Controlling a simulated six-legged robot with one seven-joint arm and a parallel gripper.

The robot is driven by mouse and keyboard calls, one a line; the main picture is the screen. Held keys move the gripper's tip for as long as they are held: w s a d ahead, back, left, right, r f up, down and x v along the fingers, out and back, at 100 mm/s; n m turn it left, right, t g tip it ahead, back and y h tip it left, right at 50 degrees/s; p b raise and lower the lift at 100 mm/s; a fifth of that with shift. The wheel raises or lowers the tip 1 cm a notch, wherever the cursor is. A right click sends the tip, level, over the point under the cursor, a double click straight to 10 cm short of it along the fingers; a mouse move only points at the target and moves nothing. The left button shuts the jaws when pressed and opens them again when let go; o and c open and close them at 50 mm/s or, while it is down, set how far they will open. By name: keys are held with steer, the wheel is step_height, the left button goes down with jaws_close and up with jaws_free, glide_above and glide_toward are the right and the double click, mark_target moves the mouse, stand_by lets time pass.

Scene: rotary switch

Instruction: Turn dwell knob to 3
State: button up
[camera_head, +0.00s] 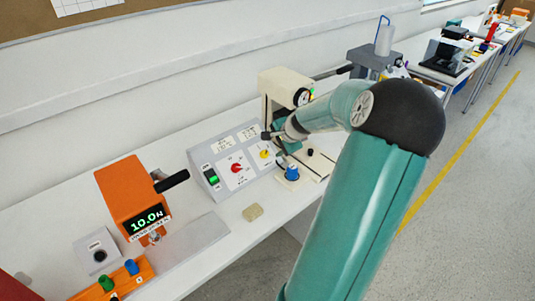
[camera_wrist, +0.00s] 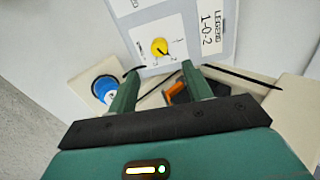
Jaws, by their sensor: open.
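A grey sloped control panel (camera_head: 212,157) stands on the bench. It carries a red knob (camera_head: 236,168) and a yellow knob (camera_head: 264,153); I cannot read which one is labelled dwell. In the wrist view the yellow knob (camera_wrist: 159,46) sits on a white dial plate with small marks too fine to read, and its dark pointer line slants down to the right. My gripper (camera_wrist: 160,69) is open and empty, its two green fingers apart on either side below the yellow knob in the picture. In the head view my gripper (camera_head: 268,136) is small, near the panel's upper right.
A blue-topped button (camera_head: 292,172) and a cream press machine (camera_head: 285,84) stand close on the right.

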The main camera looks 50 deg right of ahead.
mark_target(265, 153)
steer(key=x, duration=0.9)
steer(key=shift+w+f, duration=0.1)
steer(key=shift+f, duration=0.05)
steer(key=c, duration=1)
